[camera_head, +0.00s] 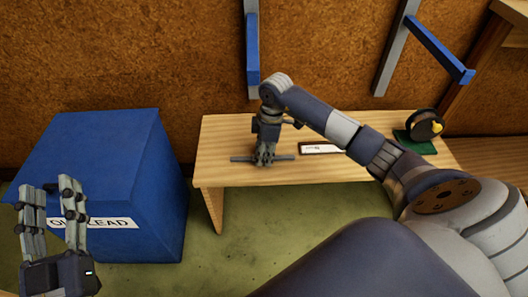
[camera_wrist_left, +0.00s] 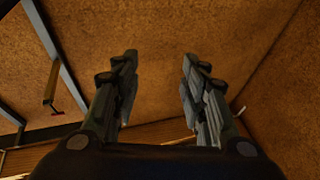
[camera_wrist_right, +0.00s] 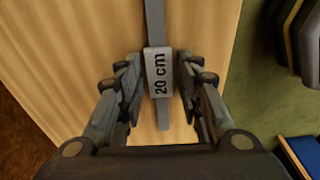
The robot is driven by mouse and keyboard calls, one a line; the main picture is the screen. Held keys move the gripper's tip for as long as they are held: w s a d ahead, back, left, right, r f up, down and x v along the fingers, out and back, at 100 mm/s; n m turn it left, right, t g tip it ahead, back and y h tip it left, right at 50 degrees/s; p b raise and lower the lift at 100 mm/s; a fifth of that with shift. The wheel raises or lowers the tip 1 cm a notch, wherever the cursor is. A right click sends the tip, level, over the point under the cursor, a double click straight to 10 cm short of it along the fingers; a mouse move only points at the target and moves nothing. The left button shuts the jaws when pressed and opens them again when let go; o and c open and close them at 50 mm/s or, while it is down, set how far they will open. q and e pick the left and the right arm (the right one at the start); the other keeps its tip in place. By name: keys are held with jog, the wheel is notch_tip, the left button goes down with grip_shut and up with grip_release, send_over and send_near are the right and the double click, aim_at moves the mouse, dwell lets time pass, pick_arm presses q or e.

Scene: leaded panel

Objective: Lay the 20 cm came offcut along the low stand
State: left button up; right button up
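The came offcut (camera_head: 282,158) is a thin grey bar at the left part of the low wooden stand (camera_head: 225,140), running left to right in the head view. Its grey tag (camera_wrist_right: 160,75) reads "20 cm" in the right wrist view. My right gripper (camera_head: 265,160) points down over the offcut's middle. Its fingers (camera_wrist_right: 160,80) stand on both sides of the tag with narrow gaps. I cannot tell whether the bar touches the stand top. My left gripper (camera_head: 55,190) is open and empty at the lower left; its spread fingers also show in the left wrist view (camera_wrist_left: 160,75).
A blue box (camera_head: 100,145) labelled "OLD LEAD" stands left of the stand. A white label strip (camera_head: 315,148) lies on the stand, partly behind my right arm. A dark reel on a green base (camera_head: 425,125) is at its right end. Blue-tipped brackets (camera_head: 440,50) stick out from the wall.

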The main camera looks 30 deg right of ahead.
jog(key=shift+r, duration=0.2)
jog(key=r, duration=0.2)
jog(key=r+p, duration=0.1)
jog(key=r, duration=0.1)
jog(key=r+p, duration=0.1)
jog(key=r, duration=0.1)
jog(key=shift+s+d+r, duration=0.15)
jog(key=shift+d, duration=0.2)
pick_arm(q)
jog(key=s+a+f+g+y+p, duration=0.1)
jog(key=s+a+f+g, duration=0.1)
jog(key=f+g, duration=0.3)
jog(key=s+a+f+g+y+p, duration=0.1)
jog(key=f+g, duration=0.5)
jog(key=f, duration=0.7)
jog(key=shift+s+a+y, duration=0.45)
jog(key=shift+s+y, duration=0.25)
jog(key=shift+s, duration=0.35)
pick_arm(e)
jog(key=shift+s+d+r, duration=0.1)
jog(key=shift+d+r, duration=0.05)
jog(key=shift+r, duration=1.2)
jog(key=shift+s+d+r, duration=0.1)
jog(key=shift+r, duration=1.25)
